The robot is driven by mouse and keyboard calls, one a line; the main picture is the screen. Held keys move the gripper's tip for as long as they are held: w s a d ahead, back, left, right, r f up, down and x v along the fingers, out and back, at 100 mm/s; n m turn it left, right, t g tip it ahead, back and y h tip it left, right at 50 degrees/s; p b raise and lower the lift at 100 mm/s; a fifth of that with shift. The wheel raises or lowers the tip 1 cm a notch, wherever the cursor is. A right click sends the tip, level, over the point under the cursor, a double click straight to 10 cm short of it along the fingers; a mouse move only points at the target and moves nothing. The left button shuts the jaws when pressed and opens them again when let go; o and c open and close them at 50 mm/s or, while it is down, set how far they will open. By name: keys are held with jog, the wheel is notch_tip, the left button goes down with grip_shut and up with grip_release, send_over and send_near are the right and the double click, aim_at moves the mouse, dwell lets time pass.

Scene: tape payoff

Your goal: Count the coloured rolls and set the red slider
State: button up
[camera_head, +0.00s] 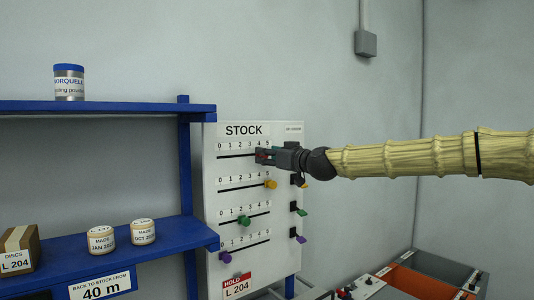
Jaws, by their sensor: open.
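A white STOCK board (211,205) has several slotted rows numbered 0 to 5. The red slider (262,156) is in the top row, right of middle, partly hidden by my gripper (264,155). My gripper's open jaws are around or right beside its knob; contact cannot be told. The yellow slider (271,184) is near the right end of its row, the green slider (244,220) is right of middle, and the purple slider (225,257) is near the left end. No coloured rolls can be made out. Yellow, green (301,212) and purple tabs show at the board's right side.
A blue shelf (110,107) at left holds a can (69,82); its lower shelf holds two labelled round tubs (101,240) and a box (19,248). Orange and grey bins (415,284) stand low at right. A grey box (365,43) hangs on the wall.

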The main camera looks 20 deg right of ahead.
jog(key=shift+w+a, duration=0.25)
jog(key=shift+w, duration=0.4)
grip_shut()
